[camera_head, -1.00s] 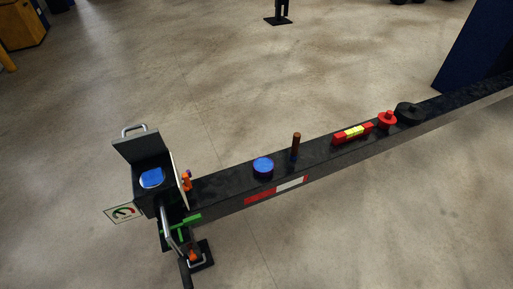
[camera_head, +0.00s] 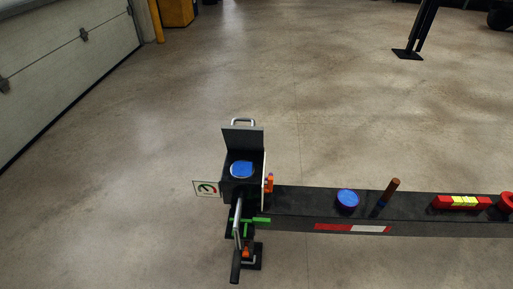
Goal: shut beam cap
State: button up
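The beam (camera_head: 300,203) runs from the lower middle of the view to the right edge. At its left end is a black box (camera_head: 238,190) with a blue round piece (camera_head: 242,169) on top. A dark flat cap (camera_head: 243,139) with a metal handle (camera_head: 243,122) stands raised, roughly upright, at the back of this box, so the box top is uncovered. My gripper is not in view.
On the beam stand a blue disc (camera_head: 347,199), a brown-topped stick (camera_head: 390,192) and a red and yellow block (camera_head: 461,202). A gauge plate (camera_head: 207,188) sticks out left of the box. A crank handle (camera_head: 237,240) hangs in front. Open floor (camera_head: 120,200) lies left.

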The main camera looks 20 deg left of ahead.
aim_at(243, 137)
jog(key=i+j, duration=0.2)
jog(key=j, duration=0.2)
jog(key=i+j+z, duration=0.1)
jog(key=j, duration=0.3)
jog(key=i+j, duration=0.2)
jog(key=j, duration=0.25)
jog(key=i+j+z, duration=0.1)
jog(key=j, duration=0.3)
jog(key=i+j, duration=0.25)
jog(key=j, duration=0.2)
jog(key=i+j+z, duration=0.1)
jog(key=j, duration=0.3)
jog(key=i+j, duration=0.15)
jog(key=j, duration=0.3)
jog(key=i+j+z, duration=0.1)
jog(key=j, duration=0.35)
jog(key=k+j+z, duration=0.1)
jog(key=k+j+u, duration=0.25)
jog(key=j+u, duration=0.2)
jog(key=k+l, duration=0.05)
jog(key=l, duration=0.05)
